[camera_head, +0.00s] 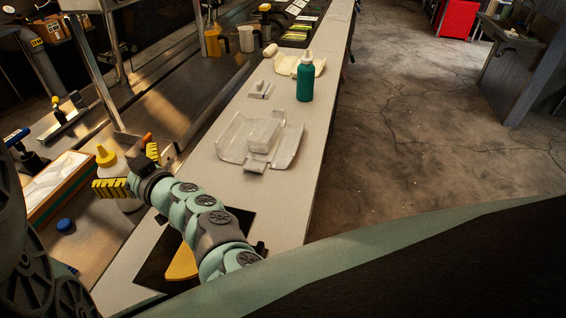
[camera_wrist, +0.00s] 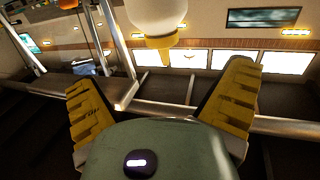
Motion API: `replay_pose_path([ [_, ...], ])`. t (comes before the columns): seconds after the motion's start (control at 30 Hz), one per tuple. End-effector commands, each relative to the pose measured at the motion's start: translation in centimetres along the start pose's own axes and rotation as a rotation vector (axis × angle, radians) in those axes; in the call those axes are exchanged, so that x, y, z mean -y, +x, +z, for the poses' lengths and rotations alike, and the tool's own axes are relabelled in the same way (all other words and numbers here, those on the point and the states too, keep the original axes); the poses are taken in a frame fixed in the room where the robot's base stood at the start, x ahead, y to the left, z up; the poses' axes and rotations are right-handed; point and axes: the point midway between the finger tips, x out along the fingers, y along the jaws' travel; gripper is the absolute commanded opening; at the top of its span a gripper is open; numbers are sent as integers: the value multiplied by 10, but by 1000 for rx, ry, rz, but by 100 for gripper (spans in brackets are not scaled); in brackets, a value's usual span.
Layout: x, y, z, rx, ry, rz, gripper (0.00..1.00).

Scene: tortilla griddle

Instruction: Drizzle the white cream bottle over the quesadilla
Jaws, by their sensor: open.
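The white cream bottle (camera_head: 107,172) with a yellow cap stands upright on the lower counter at the left. In the wrist view the bottle (camera_wrist: 158,14) appears upside down at the top, its yellow cap toward the middle. My gripper (camera_head: 124,170) is open, its yellow-padded fingers apart near the bottle; part of the bottle is hidden behind them. In the wrist view my gripper (camera_wrist: 162,82) has nothing clasped between its fingers. The yellow folded quesadilla (camera_head: 182,265) lies on a black board (camera_head: 152,266) on the pale counter, partly hidden under my arm.
A clear plastic container (camera_head: 285,152) lies on the pale counter (camera_head: 222,178), with a teal bottle (camera_head: 305,82) beyond it. A blue cap (camera_head: 65,226) and a wooden-edged tray (camera_head: 45,192) are at the left. A metal post (camera_head: 108,80) rises behind the gripper.

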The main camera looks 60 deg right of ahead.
Motion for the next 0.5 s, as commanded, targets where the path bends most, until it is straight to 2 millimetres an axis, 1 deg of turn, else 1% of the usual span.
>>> replay_pose_path([
  [0.03, 2, 1, 8, -1, 4, -3, 100],
  [0.3, 1, 1, 42, 0, 1, -3, 100],
  [0.47, 3, 2, 58, -1, 2, -9, 100],
  [0.5, 3, 8, 55, -5, 1, -10, 100],
])
